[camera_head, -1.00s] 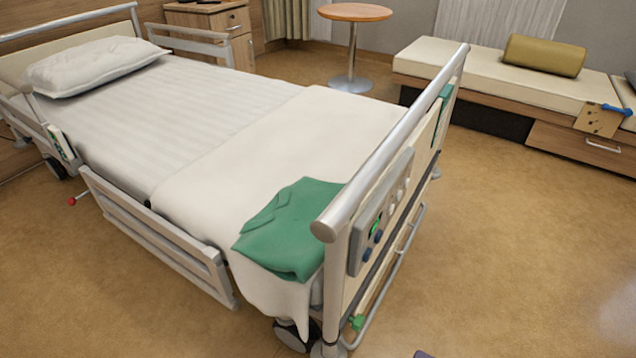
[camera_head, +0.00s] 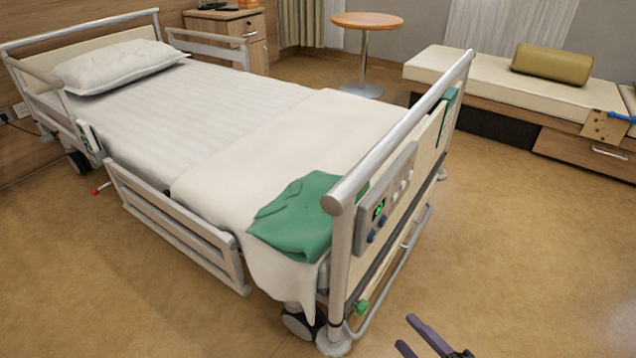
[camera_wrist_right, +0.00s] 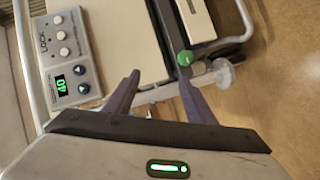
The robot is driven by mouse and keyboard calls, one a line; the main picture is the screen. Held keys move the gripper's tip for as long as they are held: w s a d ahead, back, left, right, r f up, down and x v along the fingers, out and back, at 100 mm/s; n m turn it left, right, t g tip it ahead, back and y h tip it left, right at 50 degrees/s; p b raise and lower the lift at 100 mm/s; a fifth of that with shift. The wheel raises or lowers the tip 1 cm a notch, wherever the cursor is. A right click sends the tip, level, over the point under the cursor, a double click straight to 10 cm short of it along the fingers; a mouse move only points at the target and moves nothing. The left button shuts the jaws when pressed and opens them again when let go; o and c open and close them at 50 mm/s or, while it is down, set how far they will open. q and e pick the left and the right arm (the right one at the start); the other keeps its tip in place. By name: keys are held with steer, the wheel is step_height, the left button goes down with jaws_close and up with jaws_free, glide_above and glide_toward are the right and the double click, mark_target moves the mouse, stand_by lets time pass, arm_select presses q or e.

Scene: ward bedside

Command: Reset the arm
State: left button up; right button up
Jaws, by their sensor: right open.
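My right gripper (camera_head: 416,335) shows at the bottom edge of the head view, right of the bed's foot end. Its two purple-grey fingers are apart with nothing between them. In the right wrist view the open fingers (camera_wrist_right: 160,92) point toward the bed's footboard, and the gripper is empty. The control panel (camera_wrist_right: 71,58) with a lit green display and several buttons is at the left there; the same panel shows on the footboard in the head view (camera_head: 386,205). My left gripper is not in view.
A hospital bed (camera_head: 180,132) fills the left and middle, with a white pillow (camera_head: 118,66) and a folded green cloth (camera_head: 294,222) near its foot end. A round table (camera_head: 366,21) and a bench (camera_head: 480,80) stand behind. The floor (camera_head: 530,260) at the right is clear.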

steer(key=s+d+r+m+g+h, duration=0.1)
steer(key=s+r+m+g+h, duration=0.3)
steer(key=s+m, duration=0.55)
steer(key=s+d+r+m+g+h, duration=0.1)
steer(key=s+r+m+g+h, duration=0.25)
steer(key=s+m+g, duration=0.4)
steer(key=w+a+f+t+y+b, duration=0.1)
steer(key=w+a+t+y+b, duration=0.25)
steer(key=a+b, duration=0.3)
steer(key=w+a+f+t+y+b, duration=0.1)
steer(key=w+a+t+y+b, duration=0.15)
steer(key=a+y+b, duration=0.4)
arm_select(q)
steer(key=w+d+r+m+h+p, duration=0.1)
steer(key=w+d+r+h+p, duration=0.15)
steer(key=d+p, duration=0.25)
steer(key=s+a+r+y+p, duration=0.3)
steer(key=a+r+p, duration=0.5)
steer(key=p, duration=1.9)
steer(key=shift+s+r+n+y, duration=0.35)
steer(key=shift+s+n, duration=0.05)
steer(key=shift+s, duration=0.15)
arm_select(e)
steer(key=s+d+r+h, duration=0.3)
steer(key=d+r+h, duration=0.3)
steer(key=r, duration=0.5)
steer(key=shift+s+d+h, duration=0.25)
steer(key=shift+h, duration=0.2)
